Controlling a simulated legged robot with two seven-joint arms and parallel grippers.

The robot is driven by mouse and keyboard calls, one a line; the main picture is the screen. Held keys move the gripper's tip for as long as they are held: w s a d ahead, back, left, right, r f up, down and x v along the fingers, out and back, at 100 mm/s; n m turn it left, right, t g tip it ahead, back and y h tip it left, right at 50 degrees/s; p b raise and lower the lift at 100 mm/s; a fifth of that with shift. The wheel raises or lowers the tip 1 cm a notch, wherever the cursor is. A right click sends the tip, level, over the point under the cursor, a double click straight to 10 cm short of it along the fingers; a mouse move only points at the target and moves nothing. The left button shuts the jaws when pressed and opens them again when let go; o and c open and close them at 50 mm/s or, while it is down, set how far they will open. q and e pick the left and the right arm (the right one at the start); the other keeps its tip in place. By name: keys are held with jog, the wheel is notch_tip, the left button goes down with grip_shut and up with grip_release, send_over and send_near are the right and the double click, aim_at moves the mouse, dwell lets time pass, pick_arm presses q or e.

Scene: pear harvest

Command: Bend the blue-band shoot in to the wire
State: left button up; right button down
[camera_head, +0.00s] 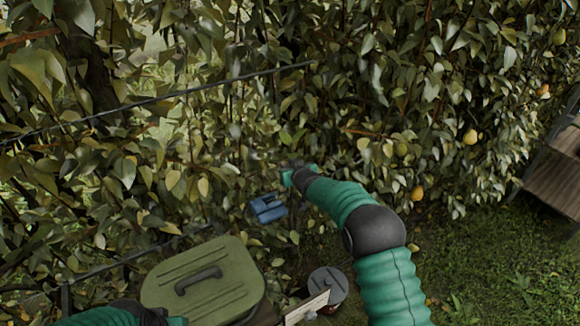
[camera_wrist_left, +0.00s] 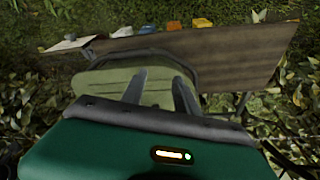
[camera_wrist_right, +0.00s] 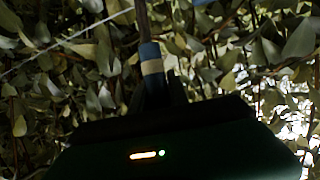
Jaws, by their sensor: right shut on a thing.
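The shoot with the blue band (camera_wrist_right: 150,52) stands nearly upright in the right wrist view, a pale band just below the blue. My right gripper (camera_wrist_right: 155,98) is shut on the shoot below the bands; its fingers are dark there. In the head view my right gripper (camera_head: 289,177) is at the leaf wall and the shoot is hard to make out. A dark wire (camera_head: 160,98) crosses the upper left of the foliage, above the gripper. A thin pale line, perhaps a wire (camera_wrist_right: 70,38), passes left of the shoot. My left gripper (camera_wrist_left: 160,88) is open and empty.
A green lidded container (camera_head: 243,268) with a handle is low in front. A blue object (camera_head: 267,207) is just below my right gripper. A lower wire (camera_head: 130,260) runs behind the container. A wooden board (camera_wrist_left: 235,55) and pears (camera_head: 470,137) also show. Grass is open at right.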

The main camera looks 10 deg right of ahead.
jog(key=shift+a+r, duration=0.1)
jog(key=shift+r, duration=0.05)
jog(key=c, duration=1.5)
grip_release()
jog(key=shift+w, duration=0.1)
jog(key=shift+o, duration=1.1)
jog(key=shift+w, duration=0.1)
jog(key=shift+w+f, duration=0.1)
jog(key=shift+f, duration=0.1)
jog(key=shift+a, duration=0.1)
jog(key=b+v, duration=0.2)
jog(key=v, duration=1.4)
jog(key=shift+s+b, duration=0.35)
jog(key=shift+s, duration=0.1)
